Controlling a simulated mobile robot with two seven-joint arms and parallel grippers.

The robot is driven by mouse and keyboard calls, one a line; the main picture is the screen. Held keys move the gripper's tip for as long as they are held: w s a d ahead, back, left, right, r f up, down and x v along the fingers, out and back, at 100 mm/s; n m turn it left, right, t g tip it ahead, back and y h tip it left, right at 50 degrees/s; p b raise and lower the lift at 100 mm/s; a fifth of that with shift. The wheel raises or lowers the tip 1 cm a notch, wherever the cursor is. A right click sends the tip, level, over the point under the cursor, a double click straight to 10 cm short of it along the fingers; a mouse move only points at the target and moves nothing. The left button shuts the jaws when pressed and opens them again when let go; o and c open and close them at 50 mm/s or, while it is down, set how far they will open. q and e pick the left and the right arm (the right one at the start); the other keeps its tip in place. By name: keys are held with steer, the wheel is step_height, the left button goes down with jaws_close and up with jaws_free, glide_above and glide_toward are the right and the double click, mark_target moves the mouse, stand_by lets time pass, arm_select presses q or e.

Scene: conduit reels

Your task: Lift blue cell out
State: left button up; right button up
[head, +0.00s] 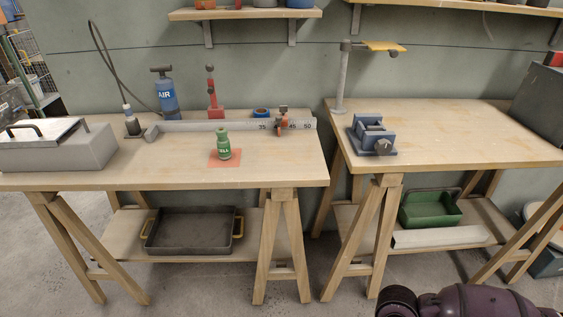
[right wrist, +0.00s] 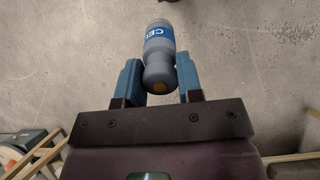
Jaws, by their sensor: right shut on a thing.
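The rounded end with a yellowish spot points toward the gripper's palm. Only grey floor shows behind the cell. In the head view neither the blue cell nor the right gripper's fingers show. My left gripper is in neither view.
A green cell (head: 223,147) stands on an orange pad (head: 226,165) on the left bench (head: 275,172). A blue AIR bottle (head: 166,96) and a grey lidded box (head: 60,150) stand there too. A blue fixture (head: 372,136) sits on the right bench (head: 450,125), whose middle is clear.

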steer(key=shift+g, duration=0.4)
steer(key=x, duration=0.2)
steer(key=b+x, duration=0.1)
steer(key=x, duration=0.1)
steer(key=b+x, duration=0.1)
steer(key=x, duration=0.1)
steer(key=shift+w+f, duration=0.3)
steer(key=shift+f, duration=0.2)
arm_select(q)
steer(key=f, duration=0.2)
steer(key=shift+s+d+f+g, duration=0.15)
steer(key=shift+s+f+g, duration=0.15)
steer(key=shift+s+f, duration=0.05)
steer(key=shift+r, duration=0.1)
arm_select(e)
steer(key=shift+r, duration=0.1)
